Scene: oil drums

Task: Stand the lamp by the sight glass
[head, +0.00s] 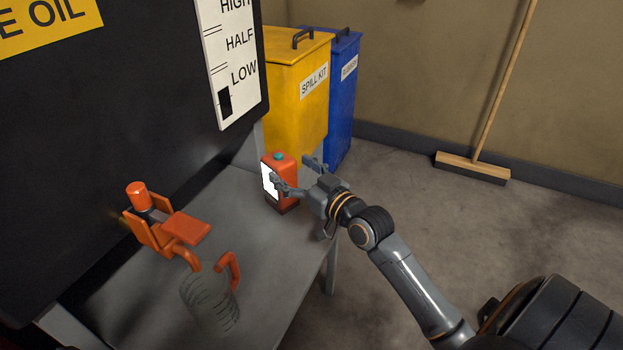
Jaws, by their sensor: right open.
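The lamp (283,173) is a small orange box with a lit white face and a teal knob on top. It stands upright on the grey bench (250,240), near its far right end. The sight glass (229,60) is a white strip marked HIGH, HALF and LOW on the dark oil tank (120,110); the lamp is below it and a little to the right. My right gripper (301,175) is open at the lamp's right side, one finger overlapping the lamp's front in the picture. I cannot tell whether it touches. My left gripper is not in view.
An orange tap (165,220) juts from the tank over a clear jug (208,297) with an orange handle. A yellow spill kit bin (297,85) and a blue bin (342,100) stand behind the bench. A broom (473,168) leans on the wall.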

